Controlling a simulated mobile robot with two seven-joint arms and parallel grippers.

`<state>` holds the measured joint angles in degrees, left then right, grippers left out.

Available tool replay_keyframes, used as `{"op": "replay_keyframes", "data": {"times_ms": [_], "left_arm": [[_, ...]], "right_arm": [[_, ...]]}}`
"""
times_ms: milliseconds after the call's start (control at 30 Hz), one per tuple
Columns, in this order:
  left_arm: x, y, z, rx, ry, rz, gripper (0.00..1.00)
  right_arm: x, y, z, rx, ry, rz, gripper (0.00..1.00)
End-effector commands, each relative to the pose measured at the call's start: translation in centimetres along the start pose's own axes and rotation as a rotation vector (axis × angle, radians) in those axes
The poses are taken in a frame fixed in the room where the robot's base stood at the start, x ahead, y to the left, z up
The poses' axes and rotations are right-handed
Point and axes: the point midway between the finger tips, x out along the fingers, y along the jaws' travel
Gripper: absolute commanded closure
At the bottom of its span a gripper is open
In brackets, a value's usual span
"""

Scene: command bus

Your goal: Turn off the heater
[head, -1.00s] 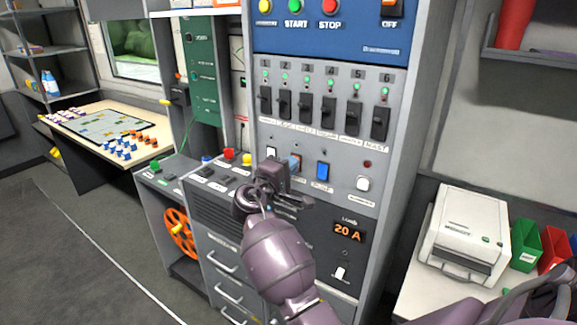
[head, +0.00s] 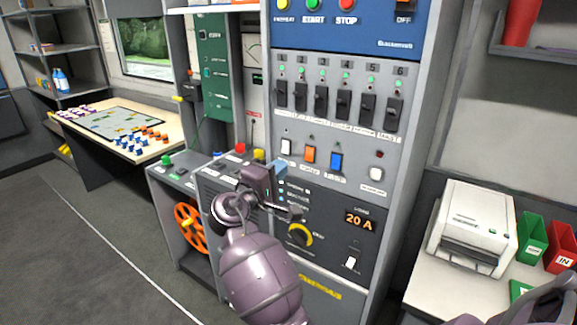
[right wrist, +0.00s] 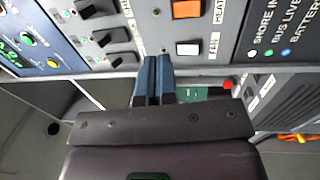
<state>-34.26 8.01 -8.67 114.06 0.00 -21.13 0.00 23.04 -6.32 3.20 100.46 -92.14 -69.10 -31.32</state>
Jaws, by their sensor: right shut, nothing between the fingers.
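The heater switch is an orange rocker (head: 310,154) between a white and a blue rocker on the grey panel. In the right wrist view this orange rocker (right wrist: 186,9) is partly cut off at the top edge, with a "HEAT" label beside it. The white fan rocker (right wrist: 187,48) is near the fingertips there. My right gripper (head: 281,168) is shut and empty, its blue fingertips just below and left of the orange rocker, apart from it in the head view. The right fingertips (right wrist: 152,66) are together. Whether the rocker is on or off is unclear.
Black breaker switches (head: 322,99) line the panel above the rockers. Below are a yellow-ringed knob (head: 300,235) and a load display (head: 360,219) reading 20 A. A side counter with coloured buttons (head: 240,148) stands left; a printer (head: 475,225) stands right.

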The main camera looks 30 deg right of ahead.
Motion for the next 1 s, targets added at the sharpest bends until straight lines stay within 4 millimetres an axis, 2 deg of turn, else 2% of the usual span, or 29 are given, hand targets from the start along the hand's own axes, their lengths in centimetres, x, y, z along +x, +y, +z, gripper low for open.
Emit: {"op": "replay_keyframes", "data": {"times_ms": [100, 233, 867, 1000], "left_arm": [[0.2, 0.0, 0.1, 0.0, 0.001, 0.0, 0.57], [0.2, 0.0, 0.2, 0.001, 0.001, 0.0, 0.57], [-0.2, -0.2, 0.8, 0.002, -0.012, -0.003, 0.57], [-0.2, -0.2, 0.8, 0.002, -0.012, -0.003, 0.57]], "right_arm": [[-1.2, 0.2, 0.0, 0.0, 0.002, -0.001, 1.0], [-1.8, 0.4, 0.0, 0.0, 0.0, 0.0, 1.0], [-1.9, 0.5, 0.0, 0.016, 0.002, 0.001, 1.0], [-2.0, 0.4, -1.8, 0.128, 0.111, -0.017, 1.0]]}}
